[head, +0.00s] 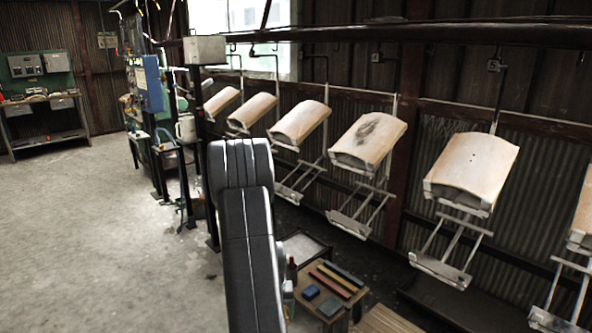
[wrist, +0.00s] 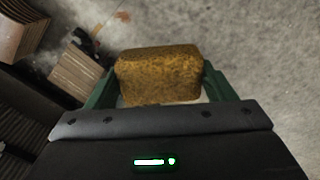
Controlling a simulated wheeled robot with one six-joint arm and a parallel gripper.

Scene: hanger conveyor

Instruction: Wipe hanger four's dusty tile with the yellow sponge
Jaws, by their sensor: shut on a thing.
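The yellow sponge (wrist: 158,74) is a brownish-yellow block between the green fingers of my gripper (wrist: 160,84) in the wrist view. My gripper is shut on it, above the grey floor. In the head view my dark arm rises in front, and the gripper and sponge cannot be made out. The dusty tile (head: 378,146), a curved tan tile with a dark smudge on its upper face, hangs tilted right of centre, left of the hanger with plate 5 (head: 494,65). The number on its own plate (head: 376,57) is too small to read surely. The sponge is not on the tile.
Other tan tiles hang in a row, including a clean one (head: 473,170) to the right. A low table (head: 338,322) beside my arm holds a blue block (head: 311,292), a green block (head: 330,307), coloured bars and a bottle. Open floor (head: 90,230) lies left.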

